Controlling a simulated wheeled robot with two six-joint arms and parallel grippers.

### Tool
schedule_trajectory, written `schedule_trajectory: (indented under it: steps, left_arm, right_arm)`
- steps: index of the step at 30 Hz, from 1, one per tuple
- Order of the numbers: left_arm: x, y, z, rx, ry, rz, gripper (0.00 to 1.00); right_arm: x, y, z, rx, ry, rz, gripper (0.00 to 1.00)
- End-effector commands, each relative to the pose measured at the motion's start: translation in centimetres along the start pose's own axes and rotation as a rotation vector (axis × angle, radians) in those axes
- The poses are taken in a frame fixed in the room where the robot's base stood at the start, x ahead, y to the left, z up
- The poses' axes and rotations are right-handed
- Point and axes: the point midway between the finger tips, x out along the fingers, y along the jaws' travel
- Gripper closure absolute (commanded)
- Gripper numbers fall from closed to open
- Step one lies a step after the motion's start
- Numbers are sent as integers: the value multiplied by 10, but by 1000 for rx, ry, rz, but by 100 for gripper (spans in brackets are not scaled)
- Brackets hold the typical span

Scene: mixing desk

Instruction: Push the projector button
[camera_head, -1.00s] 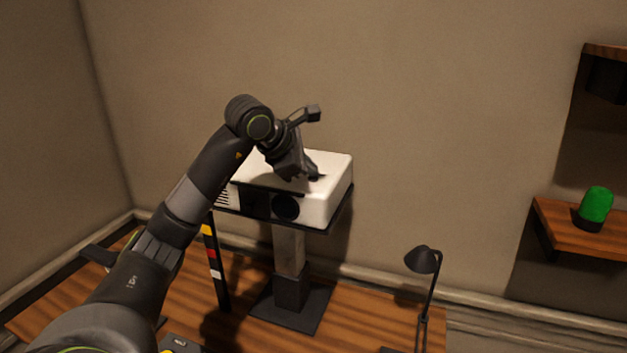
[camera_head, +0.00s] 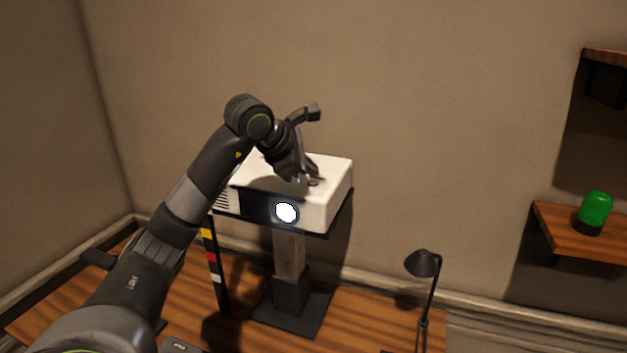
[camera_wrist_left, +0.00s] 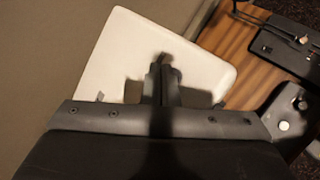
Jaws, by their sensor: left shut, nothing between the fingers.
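The white projector (camera_head: 335,190) sits on a black stand in the middle of the head view. Its front lens (camera_head: 286,212) is lit bright white. A small dark button (camera_head: 314,183) shows on its top, near the fingertips. My left gripper (camera_head: 318,177) is shut and empty, pointing down just above the projector's top beside the button. In the left wrist view the projector's white top (camera_wrist_left: 120,55) lies under my shut fingers (camera_wrist_left: 163,62), which hide part of it. I cannot tell whether the fingertips touch the surface. My right gripper is in neither view.
The stand's grey column (camera_head: 289,256) rises from the wooden desk (camera_head: 370,325). A black lamp (camera_head: 423,263) stands to the right. A green beacon (camera_head: 596,208) sits on a wall shelf (camera_head: 570,240) at far right. A dark strip with coloured labels (camera_head: 213,262) stands left of the column.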

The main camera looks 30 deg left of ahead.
Motion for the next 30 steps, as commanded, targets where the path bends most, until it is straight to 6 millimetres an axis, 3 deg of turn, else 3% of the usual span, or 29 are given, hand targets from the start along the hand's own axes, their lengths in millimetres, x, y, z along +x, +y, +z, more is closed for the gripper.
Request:
schedule_trajectory:
  steps: [10,30]
  left_arm:
    - [-3,2,2,0,-1,0,100]
    - [-42,31,31,-1,0,-1,100]
  right_arm:
    - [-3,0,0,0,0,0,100]
    - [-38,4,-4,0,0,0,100]
